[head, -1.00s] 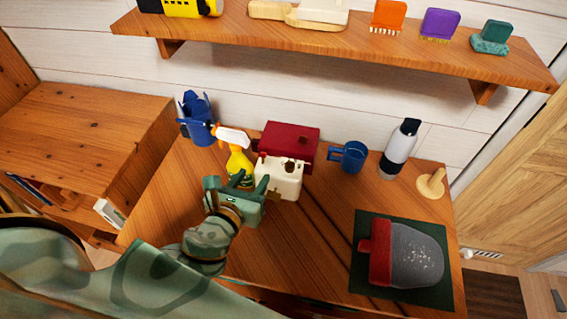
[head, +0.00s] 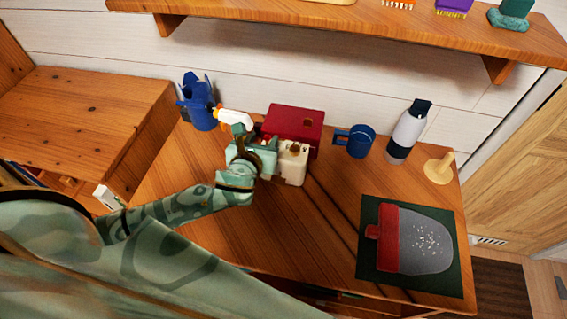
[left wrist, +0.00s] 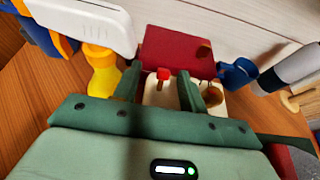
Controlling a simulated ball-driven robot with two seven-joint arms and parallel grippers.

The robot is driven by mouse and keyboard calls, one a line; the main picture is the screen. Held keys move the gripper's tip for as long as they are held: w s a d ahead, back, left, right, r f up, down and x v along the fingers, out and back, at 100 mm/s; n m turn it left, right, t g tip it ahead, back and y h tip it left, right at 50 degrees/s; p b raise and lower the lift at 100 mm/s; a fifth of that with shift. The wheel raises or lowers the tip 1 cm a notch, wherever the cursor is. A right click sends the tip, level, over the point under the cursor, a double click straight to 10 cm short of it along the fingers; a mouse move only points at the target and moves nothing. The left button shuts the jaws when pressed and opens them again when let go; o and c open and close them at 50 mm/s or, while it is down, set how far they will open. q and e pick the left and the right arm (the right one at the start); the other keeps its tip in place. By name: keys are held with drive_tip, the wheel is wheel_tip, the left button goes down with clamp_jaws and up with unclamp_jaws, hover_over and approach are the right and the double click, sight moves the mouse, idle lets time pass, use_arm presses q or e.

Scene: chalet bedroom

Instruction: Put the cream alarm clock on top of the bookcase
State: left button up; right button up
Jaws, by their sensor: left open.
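The cream alarm clock (head: 293,167) is a small boxy thing on the wooden desk, in front of a dark red box. In the left wrist view the clock (left wrist: 158,97) lies beyond and between my fingers, partly hidden by them, with a red part on top. My left gripper (left wrist: 160,82) is open, its two green fingers pointing at the clock; I cannot tell whether they touch it. In the head view the left gripper (head: 272,152) is just left of the clock. The bookcase (head: 85,105) stands left of the desk, its wooden top bare. My right gripper is not in view.
The dark red box (head: 294,122), blue mug (head: 356,141), bottle (head: 407,132) and wooden peg stand (head: 439,167) are along the back. A spray bottle (head: 234,118) and blue holder (head: 198,103) stand behind-left of my gripper. A dustpan-like thing (head: 420,240) lies on a dark mat at right.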

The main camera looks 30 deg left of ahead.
sight(267, 137)
use_arm(q)
drive_tip(key=x, duration=0.3)
drive_tip(key=b+x, duration=0.1)
drive_tip(key=shift+w+d+f, duration=0.2)
drive_tip(key=shift+w+f, duration=0.05)
drive_tip(key=shift+w, duration=0.1)
drive_tip(key=shift+s+r, duration=0.1)
clamp_jaws()
idle(0.9)
